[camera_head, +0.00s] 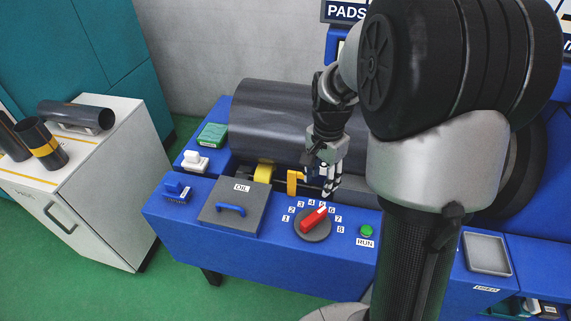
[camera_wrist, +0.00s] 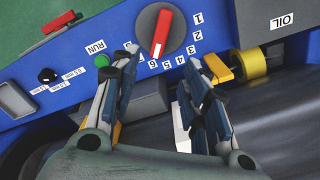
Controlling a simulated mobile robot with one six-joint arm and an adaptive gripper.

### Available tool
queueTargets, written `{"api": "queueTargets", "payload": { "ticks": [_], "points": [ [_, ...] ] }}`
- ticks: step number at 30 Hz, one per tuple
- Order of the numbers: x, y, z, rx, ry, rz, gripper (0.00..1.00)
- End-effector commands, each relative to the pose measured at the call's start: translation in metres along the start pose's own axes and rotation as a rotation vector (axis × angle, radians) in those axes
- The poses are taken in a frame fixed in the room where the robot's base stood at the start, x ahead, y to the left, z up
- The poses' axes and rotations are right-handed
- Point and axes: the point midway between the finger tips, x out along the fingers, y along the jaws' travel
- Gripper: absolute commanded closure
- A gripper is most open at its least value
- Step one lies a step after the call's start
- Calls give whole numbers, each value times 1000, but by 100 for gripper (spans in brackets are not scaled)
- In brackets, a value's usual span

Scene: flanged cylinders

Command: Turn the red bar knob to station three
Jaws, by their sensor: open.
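The red bar knob (camera_head: 313,220) sits on a dark round dial on the blue panel, with numbers 1 to 8 around it. In the wrist view the red bar (camera_wrist: 161,33) has its white-marked end toward the 6. The 3 (camera_wrist: 193,49) is to the right of that end. My gripper (camera_head: 325,188) is open and empty, behind and above the dial in the head view. In the wrist view its two fingers (camera_wrist: 160,68) are spread below the knob, apart from it. The left finger hides the 7 there.
A grey OIL lid (camera_head: 234,208) with a blue handle is left of the dial. A green RUN button (camera_head: 366,230) is to its right. A large dark roller (camera_head: 270,115) and yellow parts (camera_head: 265,171) lie behind. A white cabinet (camera_head: 100,190) stands at the left.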

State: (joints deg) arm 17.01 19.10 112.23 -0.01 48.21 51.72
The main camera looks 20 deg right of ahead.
Motion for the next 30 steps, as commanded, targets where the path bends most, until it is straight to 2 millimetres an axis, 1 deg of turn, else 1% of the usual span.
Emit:
{"api": "queueTargets", "payload": {
  "ticks": [5,8,21,24,27,30],
  "points": [
    [16,-1,-4,27,-6,8,58],
    [31,0,-3,26,-7,9,58],
    [127,1,-2,24,-8,10,58],
    [146,1,-2,24,-7,9,58],
    [161,1,-2,23,-6,8,58],
    [172,0,-3,23,-5,8,58]
  ]
}}
